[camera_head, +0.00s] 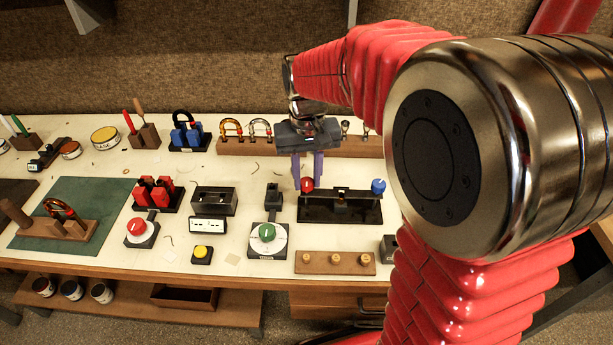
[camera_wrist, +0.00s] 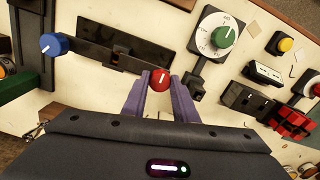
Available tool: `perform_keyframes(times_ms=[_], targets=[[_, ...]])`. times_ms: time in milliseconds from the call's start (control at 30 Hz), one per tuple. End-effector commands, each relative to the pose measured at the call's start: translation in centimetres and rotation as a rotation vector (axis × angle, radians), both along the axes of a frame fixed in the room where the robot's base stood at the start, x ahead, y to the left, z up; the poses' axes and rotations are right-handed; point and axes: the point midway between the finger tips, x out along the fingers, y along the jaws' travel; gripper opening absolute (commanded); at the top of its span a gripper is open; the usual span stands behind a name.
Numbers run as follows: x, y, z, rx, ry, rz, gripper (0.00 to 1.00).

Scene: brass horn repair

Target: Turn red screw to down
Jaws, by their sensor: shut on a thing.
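The red screw (camera_head: 307,184) is a round red knob at the left end of a black fixture (camera_head: 340,211). In the wrist view the red screw (camera_wrist: 159,80) shows a short white mark, nearly upright in the picture and slightly tilted. A blue screw (camera_head: 378,186) is at the fixture's other end; it also shows in the wrist view (camera_wrist: 53,45). My gripper (camera_head: 307,177) points down with its purple fingers on either side of the red screw, shut on it. The wrist view also shows my gripper (camera_wrist: 157,86) around the knob.
A dial with a green knob (camera_head: 267,233) stands close to the left of the fixture. A wooden block with several pegs (camera_head: 335,263) lies in front, near the table edge. A yellow button (camera_head: 201,253) is at front left.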

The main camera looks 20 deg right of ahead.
Motion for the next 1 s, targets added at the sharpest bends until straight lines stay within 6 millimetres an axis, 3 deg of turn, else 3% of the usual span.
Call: perform_keyframes(times_ms=[200, 233, 467, 800, 1000], targets=[[0.0, 0.0, 0.0, 0.000, -0.002, 0.001, 0.04], [0.0, 0.0, 0.0, 0.000, -0.002, 0.001, 0.27], [0.0, 0.0, 0.0, 0.000, -0.001, 0.001, 0.44], [0.0, 0.0, 0.2, 0.000, -0.001, 0.000, 0.45], [0.1, 0.0, 2.0, 0.000, -0.004, 0.000, 0.45]])
